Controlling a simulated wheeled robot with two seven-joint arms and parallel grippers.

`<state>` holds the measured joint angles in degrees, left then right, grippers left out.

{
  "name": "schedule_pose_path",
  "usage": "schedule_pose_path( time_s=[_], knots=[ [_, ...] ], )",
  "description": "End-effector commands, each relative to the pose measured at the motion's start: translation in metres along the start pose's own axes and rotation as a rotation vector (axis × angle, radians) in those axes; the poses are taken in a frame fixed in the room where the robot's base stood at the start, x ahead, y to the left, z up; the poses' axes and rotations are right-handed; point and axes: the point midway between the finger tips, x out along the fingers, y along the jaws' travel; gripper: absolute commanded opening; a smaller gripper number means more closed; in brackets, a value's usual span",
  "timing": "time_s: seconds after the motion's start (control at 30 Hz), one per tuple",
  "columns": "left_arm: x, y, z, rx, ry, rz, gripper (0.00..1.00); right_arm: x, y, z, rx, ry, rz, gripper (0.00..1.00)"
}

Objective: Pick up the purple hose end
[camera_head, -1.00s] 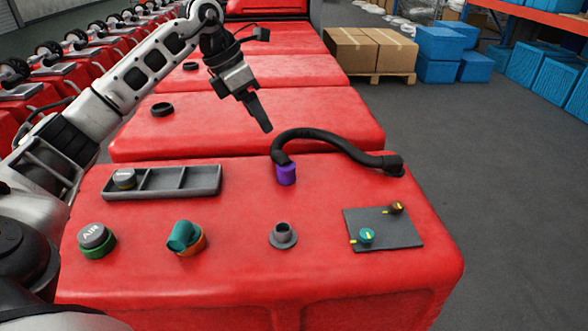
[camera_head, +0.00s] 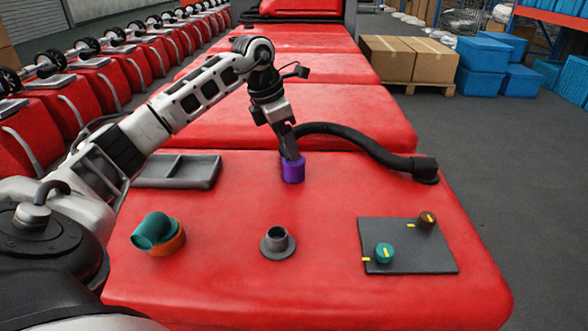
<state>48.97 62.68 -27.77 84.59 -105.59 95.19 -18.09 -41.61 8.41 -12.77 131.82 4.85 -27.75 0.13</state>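The purple hose end (camera_head: 293,170) is a short purple cuff on a black curved hose (camera_head: 362,145), which arches over the red tank top to a black fitting at the right. My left gripper (camera_head: 290,157) points down at the purple end, its fingers overlapping the cuff's upper edge in the picture. The fingers are seen edge-on, so I cannot tell whether they are open or shut on it. My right gripper is not in view.
On the red tank (camera_head: 330,270) are a grey port (camera_head: 277,243), a teal elbow in an orange ring (camera_head: 157,233), a grey tray (camera_head: 185,171) and a dark plate with two knobs (camera_head: 409,256). Cardboard boxes (camera_head: 405,59) stand beyond.

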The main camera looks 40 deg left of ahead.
Motion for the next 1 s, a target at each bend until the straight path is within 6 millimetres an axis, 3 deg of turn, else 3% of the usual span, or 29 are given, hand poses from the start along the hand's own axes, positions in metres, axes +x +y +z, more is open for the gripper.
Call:
schedule_pose_path(
  time_s=[0.1,0.37,0.6,0.87,1.0],
  knots=[
    [0.015,0.000,0.000,0.001,0.001,-0.001,0.72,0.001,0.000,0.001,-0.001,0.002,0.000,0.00],
    [0.030,0.001,0.000,-0.001,0.001,-0.002,0.72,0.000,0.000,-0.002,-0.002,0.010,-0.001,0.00],
    [0.066,0.004,0.000,-0.001,0.000,-0.003,0.72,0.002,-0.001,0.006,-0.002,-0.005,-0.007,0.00],
    [0.071,0.005,0.000,0.000,-0.001,0.001,0.72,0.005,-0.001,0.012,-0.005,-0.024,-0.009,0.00],
    [0.070,0.005,0.000,0.000,-0.001,0.000,0.38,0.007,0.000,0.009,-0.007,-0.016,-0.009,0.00]
  ],
)
